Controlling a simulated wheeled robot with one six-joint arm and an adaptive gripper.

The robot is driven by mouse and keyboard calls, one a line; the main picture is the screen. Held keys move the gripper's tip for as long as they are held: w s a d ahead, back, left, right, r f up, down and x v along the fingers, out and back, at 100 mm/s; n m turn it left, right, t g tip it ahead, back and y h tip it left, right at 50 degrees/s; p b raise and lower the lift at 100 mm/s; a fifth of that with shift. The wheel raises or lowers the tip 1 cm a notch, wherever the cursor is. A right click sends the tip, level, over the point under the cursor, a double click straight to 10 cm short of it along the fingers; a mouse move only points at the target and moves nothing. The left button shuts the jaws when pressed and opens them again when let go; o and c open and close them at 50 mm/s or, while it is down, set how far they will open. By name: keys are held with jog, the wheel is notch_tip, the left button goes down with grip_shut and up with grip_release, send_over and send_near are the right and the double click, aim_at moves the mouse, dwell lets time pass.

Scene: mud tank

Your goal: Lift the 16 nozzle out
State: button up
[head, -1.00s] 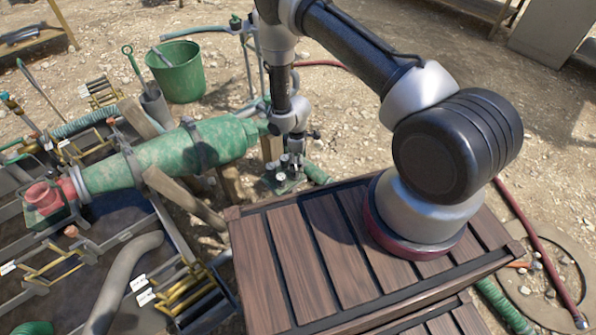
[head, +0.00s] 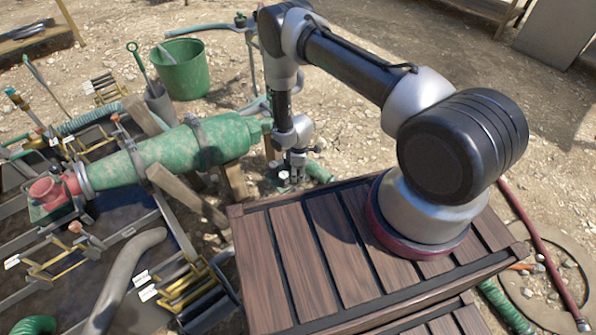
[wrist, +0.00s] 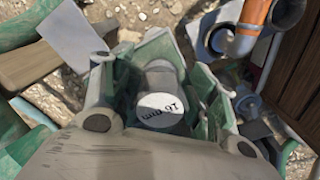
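The 16 nozzle shows in the wrist view as a short grey cylinder with a white end label (wrist: 158,106) reading "16 mm" upside down. It stands in a green holder (wrist: 150,48) with raised walls. My gripper (wrist: 165,92) is over it, with its fingers apart on the left and right of the nozzle. I cannot tell whether either finger touches it. In the head view my gripper (head: 292,172) points down just beyond the crate's far edge, and it hides the nozzle there.
The slatted wooden crate (head: 335,235) is close to my gripper. The green mottled barrel (head: 175,158) lies to the left on timber supports. An orange-and-grey pipe fitting (wrist: 249,25) is at upper right in the wrist view. A green bucket (head: 181,72) stands farther back.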

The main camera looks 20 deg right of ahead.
jog(key=c, duration=0.9)
jog(key=shift+o, duration=0.2)
notch_tip(320, 180, up, 10)
jog(key=shift+r, duration=0.1)
